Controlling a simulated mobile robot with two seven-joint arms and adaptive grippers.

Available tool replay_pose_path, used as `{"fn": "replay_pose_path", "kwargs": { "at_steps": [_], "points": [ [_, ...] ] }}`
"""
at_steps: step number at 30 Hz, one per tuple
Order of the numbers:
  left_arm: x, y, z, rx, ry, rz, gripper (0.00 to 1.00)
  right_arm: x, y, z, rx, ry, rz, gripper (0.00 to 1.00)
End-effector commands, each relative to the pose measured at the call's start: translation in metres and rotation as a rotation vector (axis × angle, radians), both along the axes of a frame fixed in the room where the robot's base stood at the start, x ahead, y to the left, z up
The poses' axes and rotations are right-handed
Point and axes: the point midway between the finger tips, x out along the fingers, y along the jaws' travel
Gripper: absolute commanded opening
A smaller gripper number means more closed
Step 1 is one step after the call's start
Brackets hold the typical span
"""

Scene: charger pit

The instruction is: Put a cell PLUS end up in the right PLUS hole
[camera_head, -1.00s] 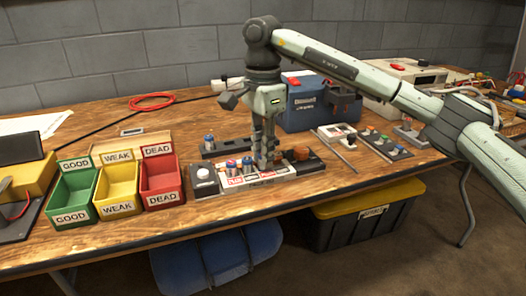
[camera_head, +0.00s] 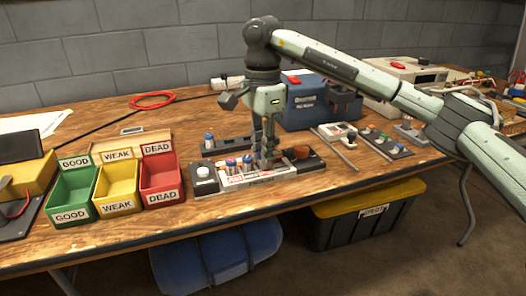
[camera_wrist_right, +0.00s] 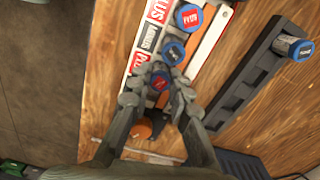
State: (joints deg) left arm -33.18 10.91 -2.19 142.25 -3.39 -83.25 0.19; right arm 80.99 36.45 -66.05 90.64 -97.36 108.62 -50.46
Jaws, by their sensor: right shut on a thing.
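The charger (camera_head: 203,186) stands near the table's front edge, with a red-and-white label strip that also shows in the wrist view (camera_wrist_right: 147,42). Two blue-rimmed cells stand in it: one with a red PLUS top (camera_wrist_right: 189,17) and one with a dark top (camera_wrist_right: 173,52). In the head view they stand left of my right gripper (camera_head: 266,160). My right gripper (camera_wrist_right: 163,90) points down over the charger's right part, shut on a cell (camera_wrist_right: 160,82) with a blue rim and red top. The held cell's lower end and the hole under it are hidden. My left gripper is not in view.
A dark rack (camera_wrist_right: 245,78) behind the charger holds a blue-rimmed cell (camera_wrist_right: 292,47). Green (camera_head: 72,197), yellow (camera_head: 117,190) and red (camera_head: 161,180) bins stand to the left. A blue box (camera_head: 307,105) stands behind. An orange-brown thing (camera_head: 301,153) is close right of the gripper.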

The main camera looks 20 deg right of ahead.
Motion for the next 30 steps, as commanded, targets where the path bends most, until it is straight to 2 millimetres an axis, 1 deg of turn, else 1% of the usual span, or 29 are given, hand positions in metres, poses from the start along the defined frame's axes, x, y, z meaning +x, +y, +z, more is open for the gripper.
{"fn": "replay_pose_path", "kwargs": {
  "at_steps": [3,4,9,23,30],
  "points": [
    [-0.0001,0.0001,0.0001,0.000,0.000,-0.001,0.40,0.0000,-0.0001,0.0000,0.000,0.000,0.000,0.00],
    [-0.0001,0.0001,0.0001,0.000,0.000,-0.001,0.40,0.0000,-0.0001,0.0000,0.000,0.000,0.000,0.22],
    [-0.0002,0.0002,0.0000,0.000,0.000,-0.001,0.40,0.0000,-0.0001,0.0000,0.000,0.000,0.000,0.43],
    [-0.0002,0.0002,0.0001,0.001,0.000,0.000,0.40,0.0000,-0.0001,0.0000,0.000,0.000,0.000,0.43],
    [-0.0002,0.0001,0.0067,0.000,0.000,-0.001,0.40,0.0001,0.0000,0.0094,0.000,-0.001,0.000,0.43]
  ]
}}
